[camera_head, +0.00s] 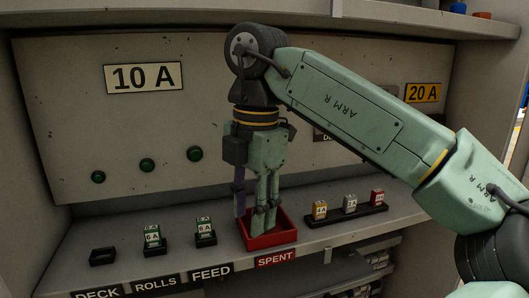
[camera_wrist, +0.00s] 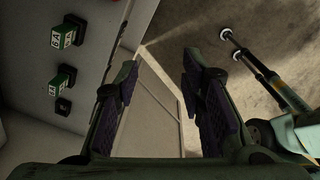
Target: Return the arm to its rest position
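My gripper (camera_head: 256,212) points down in front of the panel, and its fingers overlap the red SPENT tray (camera_head: 284,235) in the head view. In the wrist view my gripper (camera_wrist: 160,64) has its two purple-padded fingers apart with nothing between them. The red tray does not show in the wrist view. My arm is bent, with its upper link running to the right. The tray's inside is partly hidden behind the fingers.
Two green fuses (camera_head: 153,238) (camera_head: 205,232) and an empty-looking black holder (camera_head: 103,256) stand on the shelf at left. A black rack (camera_head: 346,215) with yellow, white and red fuses is at right. Floor shows past the fingers in the wrist view.

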